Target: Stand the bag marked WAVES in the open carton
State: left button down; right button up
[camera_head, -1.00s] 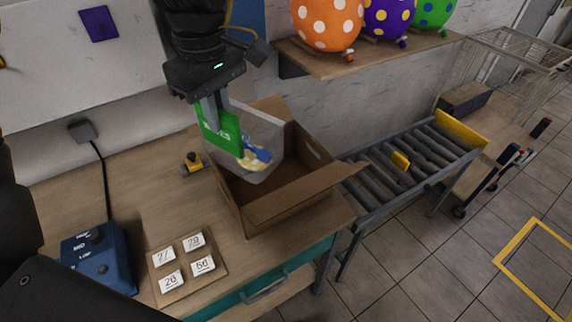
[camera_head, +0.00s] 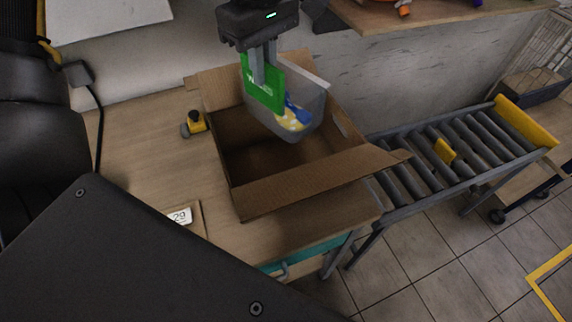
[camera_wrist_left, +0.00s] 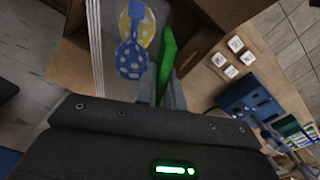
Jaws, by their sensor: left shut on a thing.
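My left gripper (camera_head: 265,66) is shut on the green header of a clear bag and holds it upright. My right gripper is not in view.
The carton stands flaps open on a wooden table (camera_head: 130,150). A roller conveyor (camera_head: 430,165) is at right. A shelf (camera_head: 400,14) is above.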

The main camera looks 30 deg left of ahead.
aim_at(264, 92)
pick_arm(q)
notch_tip(264, 92, down, 18)
jog(key=shift+s+p, duration=0.15)
jog(key=shift+p, duration=0.15)
dwell(0.3)
jog(key=shift+f, duration=0.1)
jog(key=c, duration=1.5)
grip_release()
jog(key=shift+a, duration=0.1)
notch_tip(264, 92, up, 12)
jog(key=shift+r+b, duration=0.2)
jog(key=shift+b, duration=0.35)
